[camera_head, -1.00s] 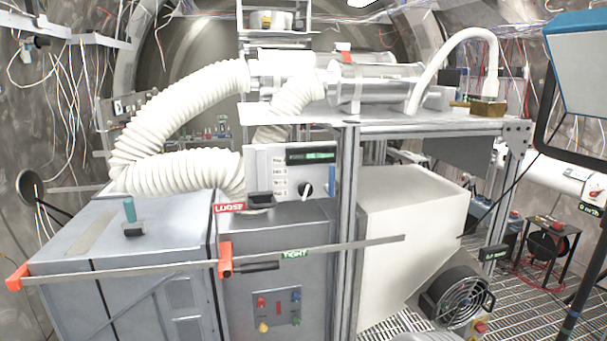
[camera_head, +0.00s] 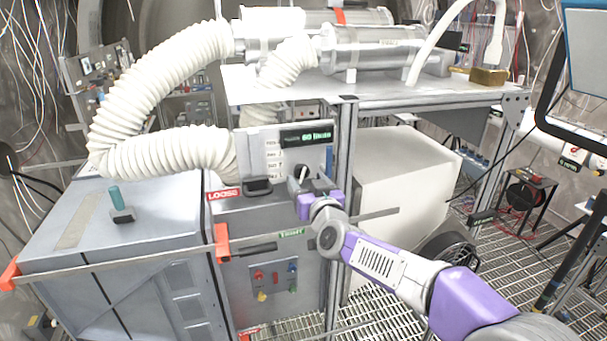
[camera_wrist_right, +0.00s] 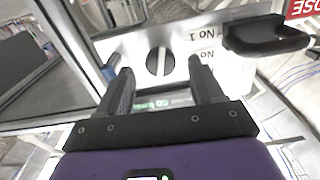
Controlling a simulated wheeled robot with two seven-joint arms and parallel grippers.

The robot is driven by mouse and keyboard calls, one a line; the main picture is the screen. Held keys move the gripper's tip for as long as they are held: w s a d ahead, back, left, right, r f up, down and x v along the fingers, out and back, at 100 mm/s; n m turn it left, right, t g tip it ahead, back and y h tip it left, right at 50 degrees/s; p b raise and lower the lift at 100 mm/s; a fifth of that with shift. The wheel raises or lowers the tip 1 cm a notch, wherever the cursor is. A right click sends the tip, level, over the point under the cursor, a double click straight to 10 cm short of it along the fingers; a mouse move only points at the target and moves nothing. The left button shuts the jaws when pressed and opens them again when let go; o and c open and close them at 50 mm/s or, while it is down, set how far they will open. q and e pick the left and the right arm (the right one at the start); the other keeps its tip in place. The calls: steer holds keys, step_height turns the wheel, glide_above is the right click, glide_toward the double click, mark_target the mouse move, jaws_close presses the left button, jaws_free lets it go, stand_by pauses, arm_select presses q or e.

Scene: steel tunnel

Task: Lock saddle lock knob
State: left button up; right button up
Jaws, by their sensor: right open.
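A black round dial with a pale pointer line (camera_head: 300,172) sits on the grey control panel (camera_head: 257,143). It also shows in the right wrist view (camera_wrist_right: 158,62). A black handle (camera_head: 257,187) sticks out beside the red LOOSE label (camera_head: 223,194); it shows in the wrist view too (camera_wrist_right: 265,38). A green TIGHT label (camera_head: 291,232) is lower, near a clamp bar's black grip (camera_head: 258,248). No part is marked as the saddle lock knob. My right gripper (camera_head: 315,184) is open at the panel; in the wrist view its fingertips (camera_wrist_right: 160,70) flank the dial, apparently empty.
The long clamp bar (camera_head: 130,262) with orange jaws crosses the cabinet front and passes behind my right arm. A metal post (camera_head: 342,130) stands just right of the panel. White corrugated hoses (camera_head: 165,152) arch at left. A white box (camera_head: 400,175) stands right.

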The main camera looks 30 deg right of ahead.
mark_target(301, 170)
steer(key=shift+x, duration=1.5)
steer(key=shift+c, duration=0.2)
steer(key=c, duration=1)
